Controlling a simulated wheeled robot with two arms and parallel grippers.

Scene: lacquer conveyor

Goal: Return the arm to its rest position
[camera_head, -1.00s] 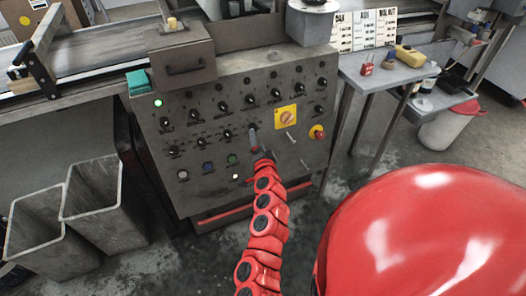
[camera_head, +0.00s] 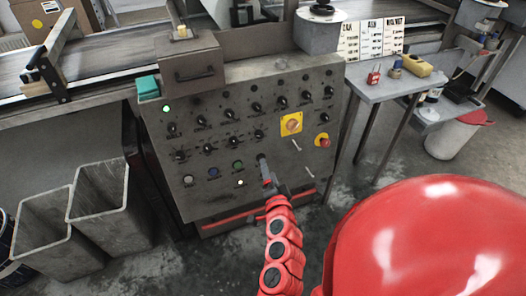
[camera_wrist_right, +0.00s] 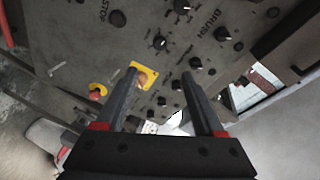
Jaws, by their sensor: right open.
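My right arm, red and segmented, reaches up from the bottom of the head view. Its gripper (camera_head: 266,174) is in front of the lower part of the grey control panel (camera_head: 215,200). In the right wrist view the two dark fingers of the right gripper (camera_wrist_right: 160,92) stand apart with nothing between them. The panel (camera_wrist_right: 60,30) with its knobs and yellow switch plate (camera_wrist_right: 146,76) shows beyond them. In the head view this yellow switch (camera_head: 291,124) and a red button (camera_head: 322,141) are right of and above the gripper. My left gripper is not in view.
Two grey open bins (camera_head: 98,200) stand left of the panel. A side table (camera_head: 385,88) with a red padlock (camera_head: 374,75) and a yellow object (camera_head: 416,65) is at the right. A white bin with a red lid (camera_head: 475,118) stands farther right. The conveyor (camera_head: 110,57) runs behind.

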